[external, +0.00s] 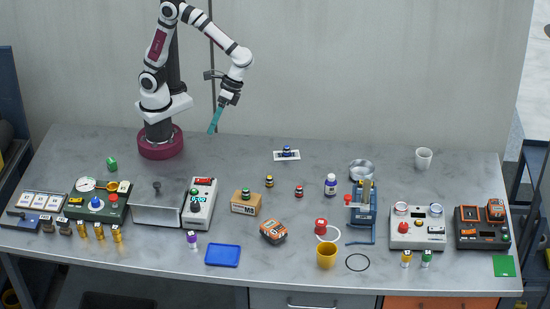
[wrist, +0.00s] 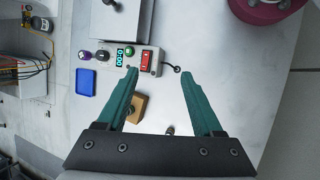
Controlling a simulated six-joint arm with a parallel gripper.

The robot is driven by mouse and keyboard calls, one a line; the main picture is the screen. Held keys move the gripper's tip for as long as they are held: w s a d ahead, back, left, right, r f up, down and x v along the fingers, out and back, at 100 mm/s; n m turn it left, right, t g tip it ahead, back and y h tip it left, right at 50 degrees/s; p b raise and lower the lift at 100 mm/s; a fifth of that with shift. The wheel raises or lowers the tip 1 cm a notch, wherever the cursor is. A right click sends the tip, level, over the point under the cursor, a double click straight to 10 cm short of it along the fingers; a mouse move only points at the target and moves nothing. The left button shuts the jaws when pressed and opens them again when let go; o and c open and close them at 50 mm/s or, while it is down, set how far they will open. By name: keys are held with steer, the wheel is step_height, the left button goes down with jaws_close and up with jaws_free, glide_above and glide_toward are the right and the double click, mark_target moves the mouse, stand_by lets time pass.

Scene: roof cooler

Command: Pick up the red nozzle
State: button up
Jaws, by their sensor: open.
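A small red piece with a dark band, which looks like the red nozzle (external: 299,191), stands on the grey bench near its middle in the external view. I cannot make it out in the wrist view. My gripper (external: 214,127) is raised above the back of the bench, up and to the left of the red piece and well apart from it. In the wrist view my gripper (wrist: 158,72) has its two teal fingers spread with nothing between them.
A similar yellow piece (external: 269,182) stands left of the red one. Bench behind the red piece is fairly clear.

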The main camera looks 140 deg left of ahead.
steer(key=w+a+f+n+t+h, duration=0.2)
steer(key=w+a+f+n, duration=0.2)
steer(key=w+a+n, duration=0.25)
steer(key=n+t, duration=0.9)
steer(key=n, duration=0.4)
glide_toward(299, 191)
steer(key=shift+n, duration=0.25)
steer(key=w+d+f, duration=0.2)
steer(key=w+f, duration=0.1)
steer(key=w+d+f, duration=0.1)
steer(key=shift+w+d+f, duration=0.1)
steer(key=shift+w+f, duration=0.1)
steer(key=shift+f, duration=0.2)
steer(key=shift+t, duration=0.3)
jaws_close()
